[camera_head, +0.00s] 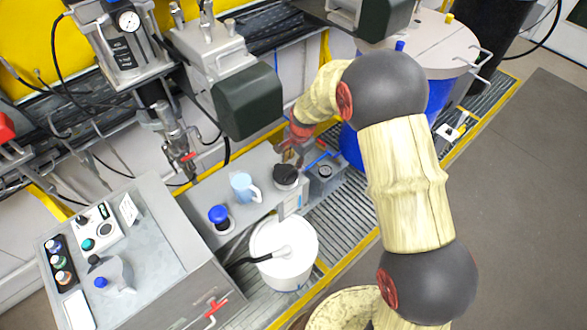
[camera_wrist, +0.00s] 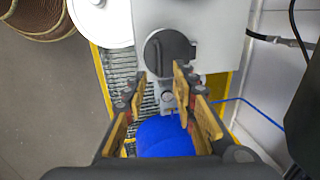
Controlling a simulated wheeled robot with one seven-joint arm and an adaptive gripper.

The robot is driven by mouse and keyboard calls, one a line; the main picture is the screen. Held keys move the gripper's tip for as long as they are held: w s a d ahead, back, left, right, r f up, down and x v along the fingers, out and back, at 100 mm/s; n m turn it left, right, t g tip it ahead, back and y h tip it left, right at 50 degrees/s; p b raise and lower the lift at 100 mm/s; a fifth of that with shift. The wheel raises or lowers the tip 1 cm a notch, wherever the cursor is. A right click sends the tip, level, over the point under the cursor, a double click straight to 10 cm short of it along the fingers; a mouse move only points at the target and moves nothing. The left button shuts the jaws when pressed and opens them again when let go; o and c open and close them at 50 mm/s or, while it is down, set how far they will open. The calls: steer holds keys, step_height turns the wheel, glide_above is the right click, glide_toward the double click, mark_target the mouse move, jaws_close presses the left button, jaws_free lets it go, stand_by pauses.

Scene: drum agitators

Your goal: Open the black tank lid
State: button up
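The black tank lid (camera_head: 286,172) is a round black cap with a raised bar, on the end of a grey bench-like tank (camera_head: 262,163). In the wrist view the lid (camera_wrist: 165,50) lies just beyond my fingertips and looks closed. My gripper (camera_wrist: 160,80) is open, its two yellowish fingers spread, with nothing between the tips. The right finger overlaps the lid's lower right edge in the picture; I cannot tell whether they touch. In the head view my gripper (camera_head: 292,153) is small and partly hidden by my arm, just behind the lid.
A light blue jug (camera_head: 243,187) and a blue-capped item (camera_head: 219,215) stand on the same grey top. A white bucket (camera_head: 284,262) stands in front. A large blue drum (camera_head: 438,98) is at right, partly behind my arm. Dark green motor housings (camera_head: 247,103) hang nearby.

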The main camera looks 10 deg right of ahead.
mark_target(290, 173)
steer(key=f, duration=0.5)
steer(key=w+a+f, duration=0.1)
steer(key=f, duration=0.1)
steer(key=shift+f, duration=0.15)
steer(key=shift+c, duration=0.3)
jaws_close()
stand_by(0.5)
